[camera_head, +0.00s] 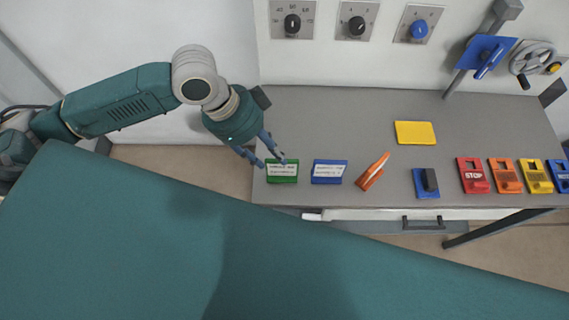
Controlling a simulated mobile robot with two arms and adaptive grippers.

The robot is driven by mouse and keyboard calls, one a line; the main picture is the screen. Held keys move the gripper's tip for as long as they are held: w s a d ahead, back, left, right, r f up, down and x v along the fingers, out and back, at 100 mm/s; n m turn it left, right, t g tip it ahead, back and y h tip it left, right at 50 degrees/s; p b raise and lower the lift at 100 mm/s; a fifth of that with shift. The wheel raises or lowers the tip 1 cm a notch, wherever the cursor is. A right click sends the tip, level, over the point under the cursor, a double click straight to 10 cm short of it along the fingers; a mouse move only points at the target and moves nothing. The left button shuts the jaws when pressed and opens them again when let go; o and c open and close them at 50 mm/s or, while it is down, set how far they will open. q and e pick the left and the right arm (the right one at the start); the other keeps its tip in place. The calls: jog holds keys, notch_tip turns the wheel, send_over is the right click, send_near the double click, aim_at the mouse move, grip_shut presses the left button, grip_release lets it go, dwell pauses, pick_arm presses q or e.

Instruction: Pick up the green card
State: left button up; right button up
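The green card (282,179) lies near the front left corner of the grey table, with a white label across its upper part. My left gripper (271,163) is above the card's upper left edge, its fingers pointing down and to the right. Its two fingertips are apart with a gap between them, and nothing shows between them. I cannot tell whether a fingertip touches the card. My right gripper is not in view.
On the grey table (350,120), right of the card, lie a blue card (329,171), an orange marker-like object (373,171), a yellow card (415,133) and a blue block (426,183). Several coloured tags, including a red STOP one (472,175), line the right. Knobs are on the wall.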

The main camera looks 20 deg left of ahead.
aim_at(277, 162)
pick_arm(q)
jog(key=x, duration=0.3)
jog(key=shift+w, duration=0.1)
jog(key=x, duration=0.4)
jog(key=shift+d+f+p, duration=0.1)
jog(key=shift+p, duration=0.3)
jog(key=shift+d+f, duration=0.1)
jog(key=shift+f, duration=0.2)
jog(key=shift+w+f, duration=0.1)
jog(key=shift+f, duration=0.05)
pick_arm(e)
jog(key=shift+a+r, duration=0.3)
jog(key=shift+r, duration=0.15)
pick_arm(q)
jog(key=c, duration=0.8)
grip_shut()
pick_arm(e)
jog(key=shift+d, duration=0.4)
